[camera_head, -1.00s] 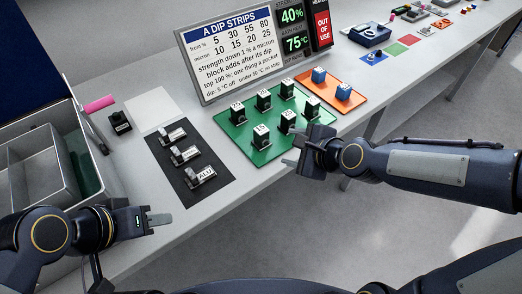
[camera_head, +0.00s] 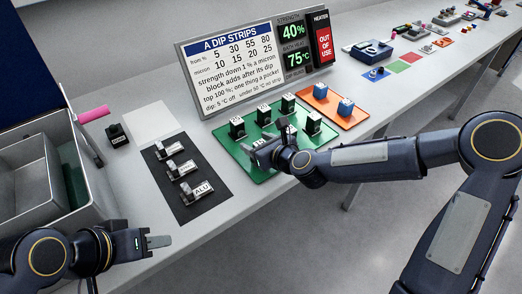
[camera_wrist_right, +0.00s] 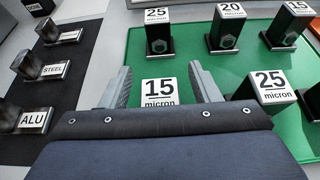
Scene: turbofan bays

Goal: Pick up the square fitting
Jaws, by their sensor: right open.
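No part in view is clearly recognisable as the square fitting. Several dark blocks with white micron labels stand on the green mat (camera_head: 222,137); some show a small grey nut-like shape on the front. In the right wrist view, a block labelled 15 micron (camera_wrist_right: 159,93) lies between the open fingers of my right gripper (camera_wrist_right: 163,84), its lower part hidden by the gripper body. A 25 micron block (camera_wrist_right: 271,86) stands just right of the fingers. In the head view, my right gripper (camera_head: 268,141) is over the mat's near side. My left gripper (camera_head: 157,241) is low at left, seen edge-on.
A black mat (camera_head: 205,210) holds three metal pieces with tags, among them STEEL (camera_wrist_right: 54,71) and ALU (camera_wrist_right: 34,121). An orange mat (camera_head: 325,112) bears blue blocks. A grey bin (camera_head: 45,165) stands at left. The sign board (camera_head: 240,65) stands behind the green mat.

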